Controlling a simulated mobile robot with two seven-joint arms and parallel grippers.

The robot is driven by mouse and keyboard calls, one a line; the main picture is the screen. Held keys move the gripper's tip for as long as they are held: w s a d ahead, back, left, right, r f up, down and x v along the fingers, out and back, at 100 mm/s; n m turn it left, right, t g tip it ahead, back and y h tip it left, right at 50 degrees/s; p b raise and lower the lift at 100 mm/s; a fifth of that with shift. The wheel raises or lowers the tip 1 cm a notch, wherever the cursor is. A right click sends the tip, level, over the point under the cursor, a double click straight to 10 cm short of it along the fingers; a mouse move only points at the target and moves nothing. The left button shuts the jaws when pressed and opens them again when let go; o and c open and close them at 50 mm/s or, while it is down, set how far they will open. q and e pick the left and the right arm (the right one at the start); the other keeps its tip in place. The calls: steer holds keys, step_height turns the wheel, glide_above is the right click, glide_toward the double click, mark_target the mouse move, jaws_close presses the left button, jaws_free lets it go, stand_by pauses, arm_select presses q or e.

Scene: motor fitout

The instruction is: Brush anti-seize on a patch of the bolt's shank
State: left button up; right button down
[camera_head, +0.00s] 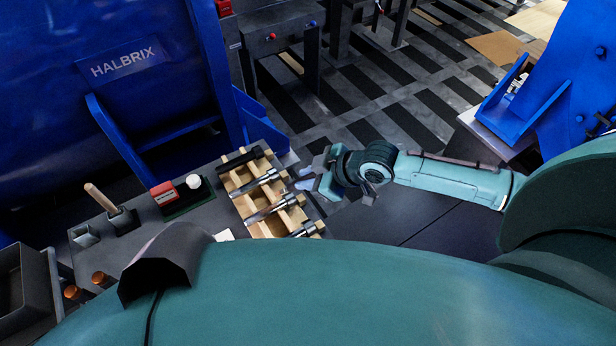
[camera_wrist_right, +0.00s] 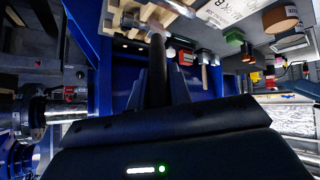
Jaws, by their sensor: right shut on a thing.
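Several metal bolts (camera_head: 268,211) with dark ends lie across a pale wooden rack (camera_head: 246,205) on the dark bench. My right gripper (camera_head: 314,179) is at the rack's right side. In the right wrist view my right gripper (camera_wrist_right: 158,98) is shut on a dark rod (camera_wrist_right: 157,70), which points toward the rack. A metallic piece shows by the rod's far end; I cannot tell whether the rod is part of a bolt. A wooden-handled brush (camera_head: 101,198) stands upright in a dark holder (camera_head: 123,220), left of the rack. My left gripper is not in view.
A red box (camera_head: 164,193) and a white-topped item (camera_head: 193,182) sit on a green tray between brush and rack. A big blue HALBRIX housing (camera_head: 120,65) stands behind the bench at left. Another blue structure (camera_head: 540,95) is at right. Striped floor lies beyond.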

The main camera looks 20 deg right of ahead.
steer(key=shift+r+p, duration=0.4)
steer(key=shift+r, duration=0.55)
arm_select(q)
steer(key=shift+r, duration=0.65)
arm_select(e)
steer(key=shift+r, duration=1.5)
